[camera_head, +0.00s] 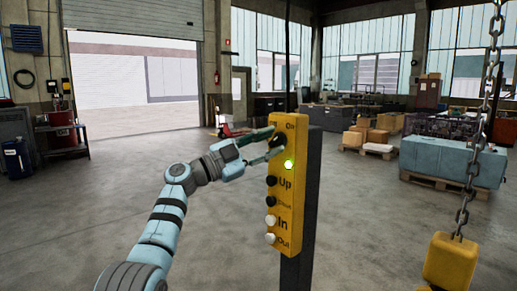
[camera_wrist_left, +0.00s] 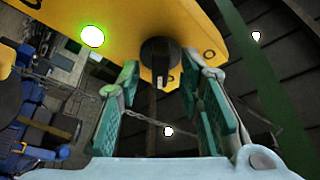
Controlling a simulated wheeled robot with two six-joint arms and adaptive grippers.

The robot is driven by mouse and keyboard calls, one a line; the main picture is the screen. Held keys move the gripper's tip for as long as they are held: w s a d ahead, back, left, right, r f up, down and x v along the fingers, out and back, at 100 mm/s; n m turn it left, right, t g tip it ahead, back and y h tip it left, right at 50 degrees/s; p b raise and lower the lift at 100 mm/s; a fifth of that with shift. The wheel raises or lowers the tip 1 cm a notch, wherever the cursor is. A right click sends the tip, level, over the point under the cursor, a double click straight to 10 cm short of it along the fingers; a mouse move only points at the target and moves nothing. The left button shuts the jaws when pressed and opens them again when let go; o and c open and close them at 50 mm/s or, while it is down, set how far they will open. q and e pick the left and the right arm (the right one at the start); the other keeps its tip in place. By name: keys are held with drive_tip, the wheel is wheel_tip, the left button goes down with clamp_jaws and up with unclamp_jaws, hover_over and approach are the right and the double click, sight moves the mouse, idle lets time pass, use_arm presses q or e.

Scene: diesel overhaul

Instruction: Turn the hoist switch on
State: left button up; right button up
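The yellow hoist control box (camera_head: 295,190) stands on a dark post, with a lit green lamp (camera_head: 289,164) and an "On" label above. Its black rotary hoist switch (camera_wrist_left: 160,60) shows in the left wrist view with a white mark at its lower end. The lit lamp (camera_wrist_left: 92,37) is left of the switch there. My left gripper (camera_wrist_left: 159,78) is open, its green-padded fingers apart on either side of the switch; contact cannot be told. In the head view my left gripper (camera_head: 268,143) is at the box's upper part and partly hides the switch. My right gripper is not in view.
Below the lamp are black Up and Down buttons and white In and Out buttons (camera_head: 270,220). A hanging chain (camera_head: 480,125) carries a yellow block (camera_head: 451,262) at the right. A blue-grey engine part (camera_head: 450,163) lies on a pallet behind.

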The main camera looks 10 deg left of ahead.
use_arm(q)
drive_tip(key=v, duration=1.1)
drive_tip(key=shift+s, duration=0.2)
drive_tip(key=shift+a+f, duration=0.1)
drive_tip(key=shift+a, duration=0.05)
